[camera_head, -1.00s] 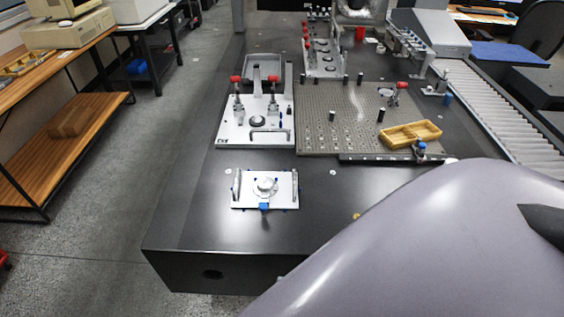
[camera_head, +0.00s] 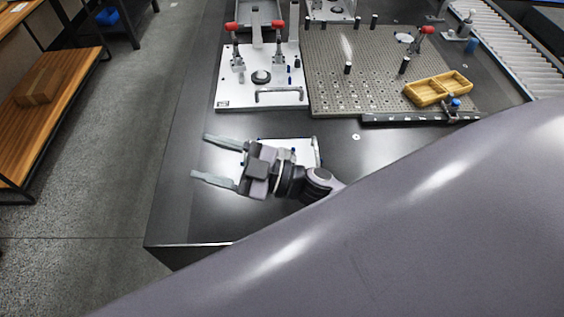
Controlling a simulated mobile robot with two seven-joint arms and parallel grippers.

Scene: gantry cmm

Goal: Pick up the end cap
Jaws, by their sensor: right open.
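My right gripper (camera_head: 201,156) reaches in from the right and points left. Its two grey fingers are spread wide with nothing between them. It is above the small silver fixture plate (camera_head: 309,152) near the table's front left, and its body and wrist cover most of that plate. The round metal part seen on this plate earlier is now mostly hidden. A small pale disc (camera_head: 404,38) lies on the perforated plate at the back right. I cannot tell for sure which piece is the end cap. My left gripper is not in view.
A silver clamp fixture (camera_head: 232,92) with red-handled clamps stands behind the gripper. A roller conveyor (camera_head: 505,45) runs at the right. My own arm covers the lower right. Dark table left of the gripper is clear.

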